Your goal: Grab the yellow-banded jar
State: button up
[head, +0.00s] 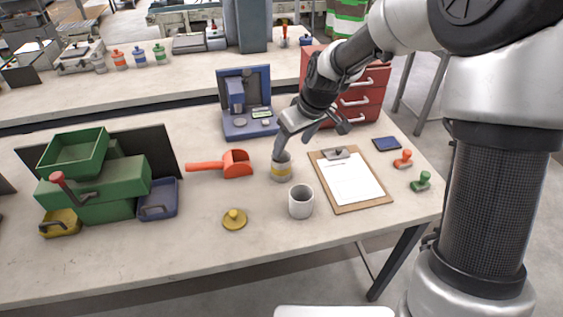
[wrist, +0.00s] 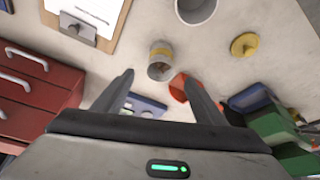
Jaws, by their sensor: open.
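The yellow-banded jar (head: 281,166) stands on the table, a grey cylinder with a yellow band, left of the clipboard. It also shows in the wrist view (wrist: 161,60), beyond and between my fingertips, with its open top facing the camera. My gripper (head: 312,137) is above the table beside the jar's upper right, and one finger overlaps the jar's top in the head view. In the wrist view the fingers (wrist: 163,82) are spread wide with nothing between them. I cannot tell whether a finger touches the jar. A yellow knobbed lid (head: 234,219) lies apart on the table.
A white cup (head: 301,201) stands in front of the jar. A red scoop (head: 236,164) lies to its left, a clipboard (head: 349,180) to its right. A blue scale-like device (head: 246,110) and red drawers (head: 362,95) stand behind. The front table strip is clear.

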aim_at(281, 164)
jog(key=x, duration=1.3)
jog(key=shift+a, duration=0.15)
jog(key=shift+r, duration=0.1)
jog(key=c, duration=1.4)
